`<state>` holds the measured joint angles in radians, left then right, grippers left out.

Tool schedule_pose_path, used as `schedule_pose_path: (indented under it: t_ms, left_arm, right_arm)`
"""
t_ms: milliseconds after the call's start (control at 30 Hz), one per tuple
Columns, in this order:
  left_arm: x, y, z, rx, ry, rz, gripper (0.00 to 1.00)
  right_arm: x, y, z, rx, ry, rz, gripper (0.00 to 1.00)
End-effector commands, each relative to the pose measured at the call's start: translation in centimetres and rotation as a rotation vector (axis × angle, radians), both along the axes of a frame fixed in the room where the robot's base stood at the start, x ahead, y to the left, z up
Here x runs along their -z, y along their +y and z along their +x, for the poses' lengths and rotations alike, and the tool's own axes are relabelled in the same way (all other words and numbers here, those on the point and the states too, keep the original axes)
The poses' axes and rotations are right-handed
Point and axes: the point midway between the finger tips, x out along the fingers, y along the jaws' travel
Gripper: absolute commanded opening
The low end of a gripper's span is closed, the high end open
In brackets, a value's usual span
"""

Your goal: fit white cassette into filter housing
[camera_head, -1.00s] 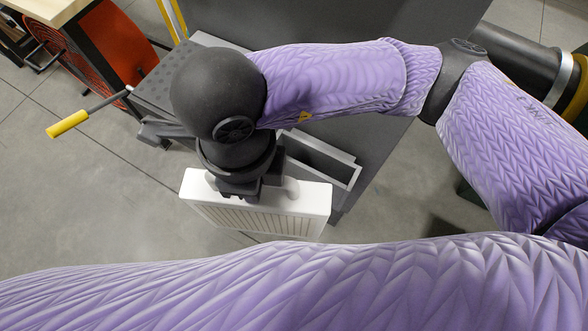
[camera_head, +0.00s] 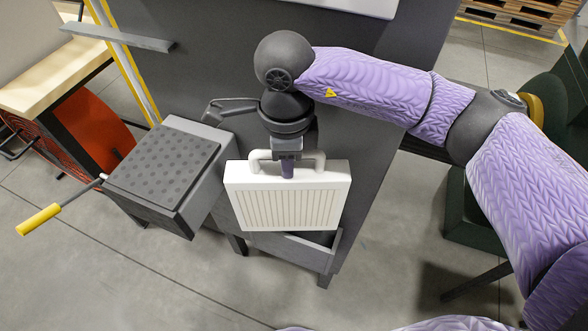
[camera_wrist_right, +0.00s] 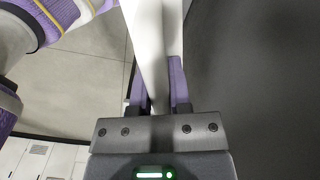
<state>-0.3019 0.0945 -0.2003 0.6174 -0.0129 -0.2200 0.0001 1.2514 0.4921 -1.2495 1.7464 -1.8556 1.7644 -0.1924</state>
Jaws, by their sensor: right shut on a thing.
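The white cassette (camera_head: 288,205), with a ribbed front face and a looped white handle on top, hangs nearly upright from my right gripper (camera_head: 288,168). The gripper is shut on its handle. In the right wrist view, a white bar passes between the fingers of the right gripper (camera_wrist_right: 160,85). The filter housing appears to be the open grey box (camera_head: 310,254) on the dark cabinet. The cassette hangs over it and hides much of its opening. I cannot tell whether they touch. My left gripper is out of view.
A grey block with a dotted top (camera_head: 165,160) stands left of the housing. A lever with a yellow grip (camera_head: 38,219) sticks out beyond it. The dark cabinet wall (camera_head: 200,60) rises behind. Bare floor (camera_head: 130,285) lies in front.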

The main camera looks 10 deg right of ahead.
Motion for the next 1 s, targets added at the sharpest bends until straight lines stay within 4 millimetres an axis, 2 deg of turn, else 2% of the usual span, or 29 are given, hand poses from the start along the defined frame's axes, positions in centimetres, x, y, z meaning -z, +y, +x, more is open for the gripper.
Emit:
schedule_pose_path:
  t_ms: [300, 767, 1000]
  left_arm:
    - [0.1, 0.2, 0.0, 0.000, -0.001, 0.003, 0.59]
    - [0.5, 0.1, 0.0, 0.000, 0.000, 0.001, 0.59]
    - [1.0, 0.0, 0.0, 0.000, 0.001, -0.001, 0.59]
  right_arm:
    - [0.0, -1.4, 2.1, 0.001, -0.001, 0.002, 0.00]
    - [3.2, -1.3, 2.0, -0.001, 0.000, 0.002, 0.00]
    - [6.7, -1.4, 2.1, 0.001, 0.002, 0.001, 0.00]
